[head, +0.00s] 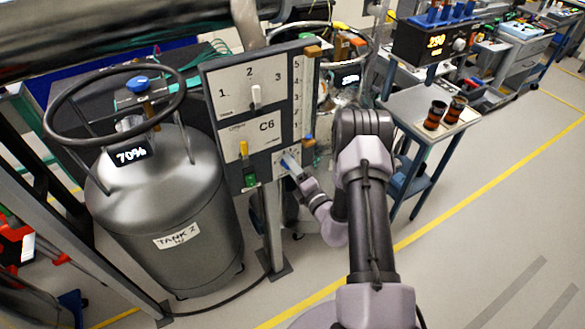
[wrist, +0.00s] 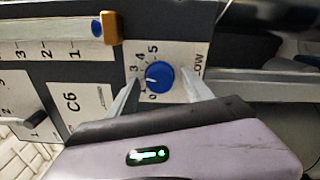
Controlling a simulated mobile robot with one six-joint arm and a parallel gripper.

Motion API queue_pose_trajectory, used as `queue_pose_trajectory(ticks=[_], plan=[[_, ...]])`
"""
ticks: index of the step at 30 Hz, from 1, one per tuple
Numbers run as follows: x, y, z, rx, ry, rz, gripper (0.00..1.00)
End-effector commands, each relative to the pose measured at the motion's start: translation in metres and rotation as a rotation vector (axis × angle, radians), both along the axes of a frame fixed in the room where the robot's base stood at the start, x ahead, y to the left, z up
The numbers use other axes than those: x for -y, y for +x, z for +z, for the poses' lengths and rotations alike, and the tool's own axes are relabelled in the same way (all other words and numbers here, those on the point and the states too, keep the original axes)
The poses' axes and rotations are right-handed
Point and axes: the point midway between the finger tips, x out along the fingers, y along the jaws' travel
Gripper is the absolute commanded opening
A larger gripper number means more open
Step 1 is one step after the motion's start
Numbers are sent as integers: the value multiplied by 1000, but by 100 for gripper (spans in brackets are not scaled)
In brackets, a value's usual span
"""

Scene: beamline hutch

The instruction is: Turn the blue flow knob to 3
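The blue flow knob (wrist: 160,78) sits on a white dial plate on the panel in the wrist view. Its short white mark points left, toward the lower-numbered side of the scale. The numerals 0, 3, 4 and 5 are readable; the part between 0 and 3 is hard to read. My gripper (wrist: 163,84) has its two fingers apart, one on each side of the knob, with gaps visible between fingers and knob.
The panel (head: 217,125) also carries a 1-2-3 selector (head: 255,96), a C6 label, a yellow-green switch (head: 249,178) and a slider with an orange block (wrist: 110,27). A grey tank (head: 165,205) stands left. A small table (head: 410,100) with dark cups stands right.

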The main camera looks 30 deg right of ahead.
Motion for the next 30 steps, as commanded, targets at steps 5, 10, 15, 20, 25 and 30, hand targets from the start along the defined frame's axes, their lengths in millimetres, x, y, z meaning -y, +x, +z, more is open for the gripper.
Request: queue_pose_trajectory(ticks=[5,10,15,20,25,30], plan=[[0,-4,0,-1,0,0,59],[2,-36,1,-3,4,-3,59],[5,-91,1,-3,6,-7,59],[7,-139,0,-3,4,-7,59],[7,-168,0,-2,2,-5,59],[6,-175,0,0,0,-1,59]])
